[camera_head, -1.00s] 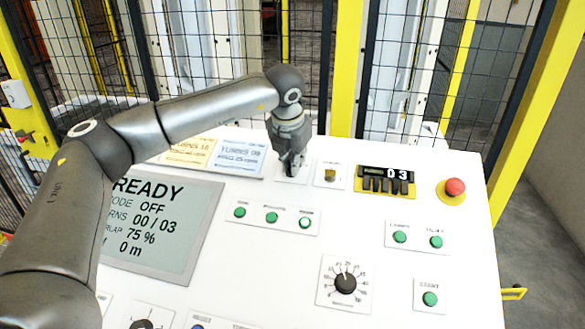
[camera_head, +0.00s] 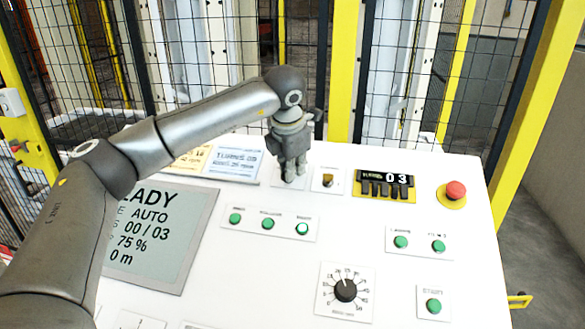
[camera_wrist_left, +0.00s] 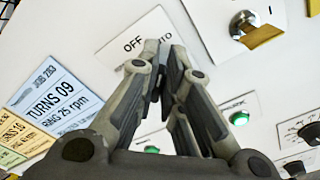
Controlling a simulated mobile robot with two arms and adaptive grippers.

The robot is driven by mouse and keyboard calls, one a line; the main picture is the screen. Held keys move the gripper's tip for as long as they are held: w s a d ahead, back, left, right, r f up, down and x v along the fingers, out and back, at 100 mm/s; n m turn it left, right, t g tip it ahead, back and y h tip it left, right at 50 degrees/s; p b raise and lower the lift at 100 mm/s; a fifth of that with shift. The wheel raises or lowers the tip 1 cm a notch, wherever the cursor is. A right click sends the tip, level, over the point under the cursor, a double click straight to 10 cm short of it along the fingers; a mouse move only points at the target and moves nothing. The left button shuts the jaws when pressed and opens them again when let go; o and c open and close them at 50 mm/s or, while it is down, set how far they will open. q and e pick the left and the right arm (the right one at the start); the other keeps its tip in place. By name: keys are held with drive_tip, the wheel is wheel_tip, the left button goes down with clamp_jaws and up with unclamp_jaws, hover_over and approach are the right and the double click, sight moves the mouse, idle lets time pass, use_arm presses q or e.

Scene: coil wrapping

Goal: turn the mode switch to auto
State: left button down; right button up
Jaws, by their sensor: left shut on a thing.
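The mode switch plate (camera_wrist_left: 118,48) shows in the left wrist view with "OFF" and part of "AUTO" printed on it. My left gripper (camera_head: 291,176) reaches down onto this plate at the back of the white panel. Its fingers (camera_wrist_left: 163,78) are shut on the switch knob, which they hide. The display screen (camera_head: 150,240) at the left now reads "AUTO" on its mode line, with part of the text covered by my arm. My right gripper is not in view.
A key switch (camera_head: 327,180) sits just right of the gripper, with a counter (camera_head: 385,186) and a red emergency button (camera_head: 455,190) further right. Green buttons and a black dial (camera_head: 345,290) are nearer. A mesh fence stands behind the panel.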

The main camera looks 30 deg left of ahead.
use_arm(q)
drive_tip(key=shift+r, duration=0.1)
drive_tip(key=c, duration=1.6)
unclamp_jaws()
drive_tip(key=shift+o, duration=0.2)
drive_tip(key=v, duration=1.2)
